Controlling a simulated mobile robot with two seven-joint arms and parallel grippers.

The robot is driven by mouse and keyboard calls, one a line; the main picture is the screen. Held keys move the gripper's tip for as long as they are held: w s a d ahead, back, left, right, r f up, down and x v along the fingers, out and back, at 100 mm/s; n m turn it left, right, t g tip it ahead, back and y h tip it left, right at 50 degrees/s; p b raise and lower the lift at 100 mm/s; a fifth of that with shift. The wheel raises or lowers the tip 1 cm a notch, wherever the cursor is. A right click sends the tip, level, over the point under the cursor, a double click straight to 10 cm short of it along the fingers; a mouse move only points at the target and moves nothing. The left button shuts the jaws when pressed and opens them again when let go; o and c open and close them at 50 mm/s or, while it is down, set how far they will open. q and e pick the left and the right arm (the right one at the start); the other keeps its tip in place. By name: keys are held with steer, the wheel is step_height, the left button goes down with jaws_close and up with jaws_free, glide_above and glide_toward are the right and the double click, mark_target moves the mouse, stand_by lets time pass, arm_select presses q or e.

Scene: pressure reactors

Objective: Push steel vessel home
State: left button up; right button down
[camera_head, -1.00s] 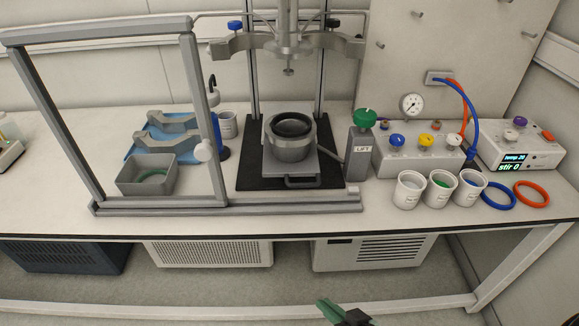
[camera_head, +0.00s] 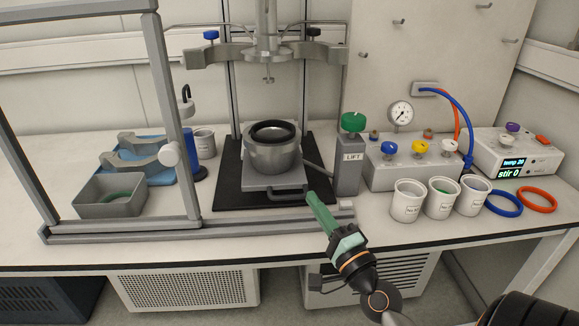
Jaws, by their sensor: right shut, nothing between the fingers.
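The steel vessel (camera_head: 272,156) is an open, dark-rimmed pot. It stands upright on a grey sliding plate (camera_head: 262,184) with a front handle (camera_head: 281,197), over a black base mat (camera_head: 226,192). The stirrer head (camera_head: 267,50) hangs above the vessel, clear of it. My right gripper (camera_head: 313,197) is shut and empty, with green fingers. Its tip is at the right end of the plate's handle in the picture; I cannot tell whether it touches. My left gripper is not in view.
The lift post (camera_head: 348,172) with a green knob stands right of the vessel. Several labelled cups, such as this one (camera_head: 406,203), stand in front of the valve box (camera_head: 400,170). The raised sliding frame (camera_head: 170,110) and a grey bin (camera_head: 110,197) are on the left.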

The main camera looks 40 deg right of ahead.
mark_target(285, 160)
steer(key=p+x, duration=0.2)
steer(key=x, duration=0.7)
steer(key=shift+w, duration=0.15)
steer(key=shift+w+d, duration=0.15)
steer(key=shift+w, duration=0.4)
steer(key=w+d+b, duration=0.1)
steer(key=w, duration=0.1)
steer(key=w+d+b, duration=0.1)
steer(key=w+d, duration=0.1)
steer(key=w, duration=0.1)
steer(key=w+d+b, duration=0.1)
steer(key=w, duration=0.1)
steer(key=shift+w+d, duration=0.35)
steer(key=shift+d, duration=0.05)
steer(key=w+d+b, duration=0.1)
steer(key=w, duration=0.1)
steer(key=w+d+b, duration=0.1)
steer(key=w, duration=0.1)
steer(key=w+d+b, duration=0.1)
steer(key=w+d, duration=0.1)
steer(key=shift+w, duration=0.3)
steer(key=shift+d+r, duration=0.15)
steer(key=shift+r, duration=0.2)
